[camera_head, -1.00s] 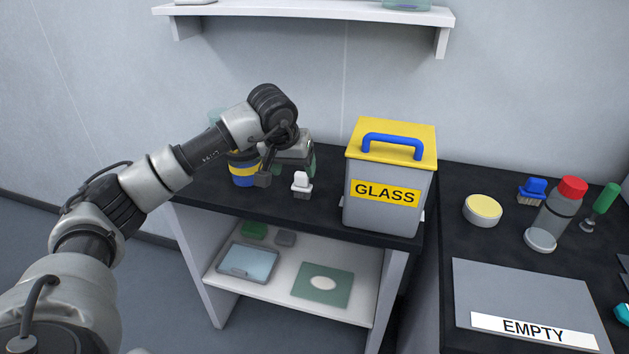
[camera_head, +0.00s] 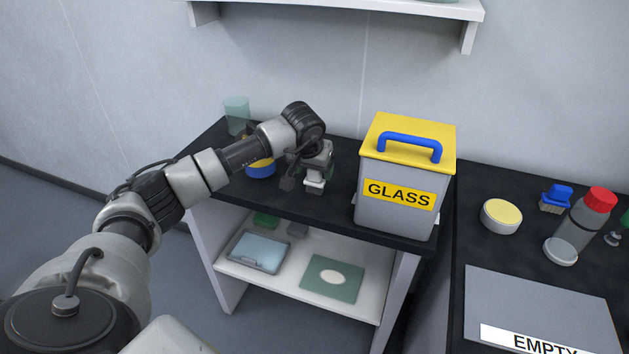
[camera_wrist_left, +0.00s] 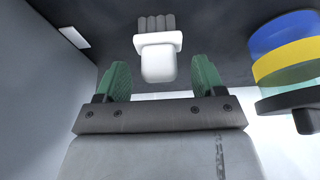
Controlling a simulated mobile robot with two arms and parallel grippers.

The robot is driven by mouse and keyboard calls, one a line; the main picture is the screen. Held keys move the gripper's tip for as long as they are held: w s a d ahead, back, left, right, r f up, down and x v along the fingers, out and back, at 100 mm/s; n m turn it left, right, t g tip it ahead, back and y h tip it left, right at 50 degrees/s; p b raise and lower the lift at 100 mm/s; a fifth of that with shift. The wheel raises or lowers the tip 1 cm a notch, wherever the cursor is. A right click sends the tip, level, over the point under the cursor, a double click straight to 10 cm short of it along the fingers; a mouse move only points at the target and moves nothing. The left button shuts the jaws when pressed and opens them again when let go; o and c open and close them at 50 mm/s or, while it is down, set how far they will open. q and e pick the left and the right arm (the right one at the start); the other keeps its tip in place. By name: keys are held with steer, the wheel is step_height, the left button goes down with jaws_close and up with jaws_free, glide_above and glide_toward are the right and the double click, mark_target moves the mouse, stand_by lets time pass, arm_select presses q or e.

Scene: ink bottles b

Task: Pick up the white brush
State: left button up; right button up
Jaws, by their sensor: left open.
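The white brush (camera_head: 315,184) stands on the black counter left of the GLASS bin, partly covered by my left gripper in the head view. In the left wrist view the white brush (camera_wrist_left: 158,60) shows its white handle towards me and its grey bristles beyond. My left gripper (camera_head: 305,178) is open and at the brush. In the left wrist view the green-padded fingers of my left gripper (camera_wrist_left: 162,78) stand apart, one to each side of the handle's near end, with gaps on both sides. My right gripper is not in view.
A blue and yellow banded container (camera_head: 262,167) stands close left of the gripper; it also shows in the left wrist view (camera_wrist_left: 285,60). The grey GLASS bin (camera_head: 393,212) with its yellow lid stands to the right. A clear greenish beaker (camera_head: 236,112) stands at the back left.

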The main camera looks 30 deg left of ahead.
arm_select(q)
steer(key=shift+w+f, duration=0.3)
steer(key=shift+f, duration=0.35)
steer(key=c, duration=1.1)
steer(key=shift+o, duration=0.2)
step_height(320, 180, up, 10)
steer(key=shift+r+b, duration=0.1)
steer(key=shift+b, duration=0.35)
